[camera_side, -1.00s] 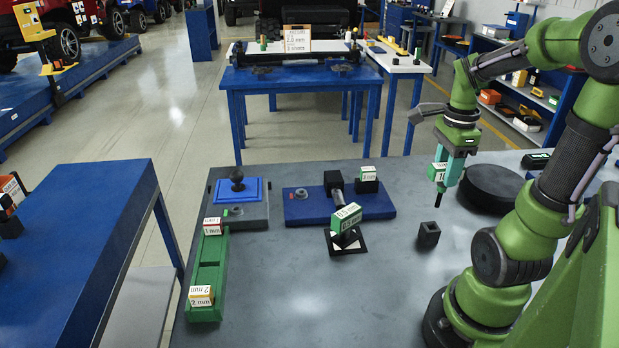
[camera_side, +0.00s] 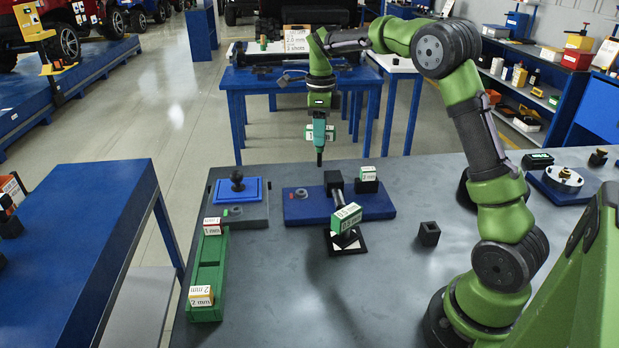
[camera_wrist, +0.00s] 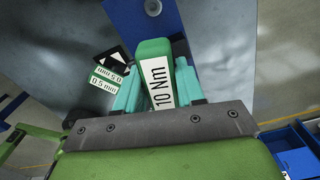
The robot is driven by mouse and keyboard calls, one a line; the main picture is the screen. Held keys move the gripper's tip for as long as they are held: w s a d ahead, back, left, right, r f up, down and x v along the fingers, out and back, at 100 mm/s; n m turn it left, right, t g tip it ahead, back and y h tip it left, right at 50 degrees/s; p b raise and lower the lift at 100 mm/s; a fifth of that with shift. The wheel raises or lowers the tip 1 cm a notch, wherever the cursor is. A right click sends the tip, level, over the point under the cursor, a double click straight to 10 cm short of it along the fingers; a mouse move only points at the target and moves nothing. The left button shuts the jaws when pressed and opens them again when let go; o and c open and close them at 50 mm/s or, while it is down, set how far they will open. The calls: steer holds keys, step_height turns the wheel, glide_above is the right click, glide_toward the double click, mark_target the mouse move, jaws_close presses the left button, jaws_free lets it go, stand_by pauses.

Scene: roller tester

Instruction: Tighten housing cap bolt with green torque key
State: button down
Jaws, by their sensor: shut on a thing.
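My gripper (camera_side: 319,136) is shut on the green torque key (camera_side: 321,152), whose dark shank points down. In the wrist view the key (camera_wrist: 158,80) reads "10 Nm" and sits between my teal fingers (camera_wrist: 158,93). The key hangs above the back edge of the bench, clear of the blue fixture plate (camera_side: 375,207) in the side view. The plate carries a black block with a grey shaft and a grey round bolt-like part (camera_side: 301,193) at its left. A grey round part (camera_wrist: 153,7) shows on blue at the top of the wrist view. I cannot tell which is the cap bolt.
A green-topped 0.5 mm block (camera_side: 346,218) stands on a black-and-white pad in front of the plate. A green tray (camera_side: 208,262) holds 1 mm and 2 mm blocks. A black square holder (camera_side: 428,234) stands empty at right. The bench's front middle is clear.

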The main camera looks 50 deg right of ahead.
steer(key=w+a, duration=0.1)
steer(key=w, duration=0.1)
steer(key=w+a+f, duration=0.1)
steer(key=a, duration=0.1)
steer(key=shift+w, duration=0.35)
steer(key=shift+f, duration=2.9)
steer(key=shift+f, duration=0.25)
steer(key=shift+f, duration=0.85)
steer(key=m, duration=0.5)
